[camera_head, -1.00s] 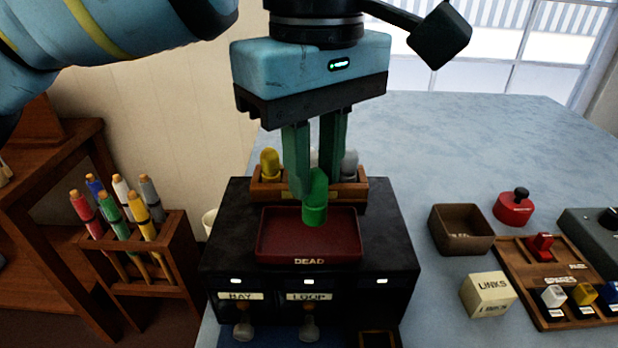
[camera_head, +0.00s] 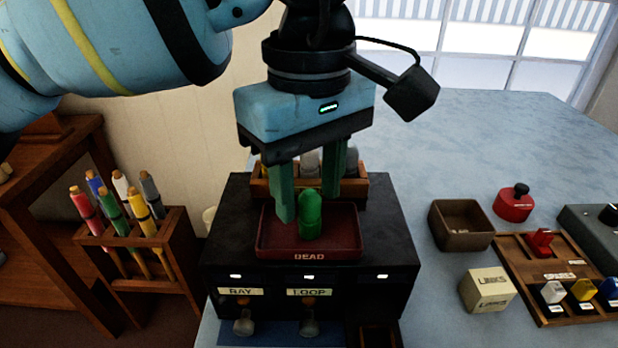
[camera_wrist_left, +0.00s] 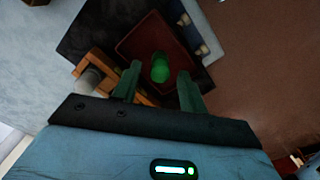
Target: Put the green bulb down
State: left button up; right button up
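The green bulb (camera_head: 310,214) stands roughly upright in the dark red tray marked DEAD (camera_head: 275,246), on top of the black box (camera_head: 225,225). In the left wrist view the bulb (camera_wrist_left: 160,68) shows inside the red tray (camera_wrist_left: 135,45), beyond the fingertips. My left gripper (camera_head: 312,196) is open over the tray, its two green fingers spread wide. The fingers stand clear of the bulb, one on each side and slightly behind it. My right gripper is not in view.
A wooden rack (camera_head: 262,184) with other bulbs stands behind the tray, close to the fingers. A holder of coloured markers (camera_head: 180,225) is at the left. A brown bin (camera_head: 460,240), a LINKS block (camera_head: 487,290) and a red knobbed piece (camera_head: 515,205) lie at the right. The back right table is clear.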

aim_at(310, 190)
pick_arm(q)
notch_tip(310, 190, up, 12)
jog(key=p, duration=0.1)
jog(key=shift+r+p, duration=0.15)
jog(key=shift+p, duration=0.2)
dwell(0.4)
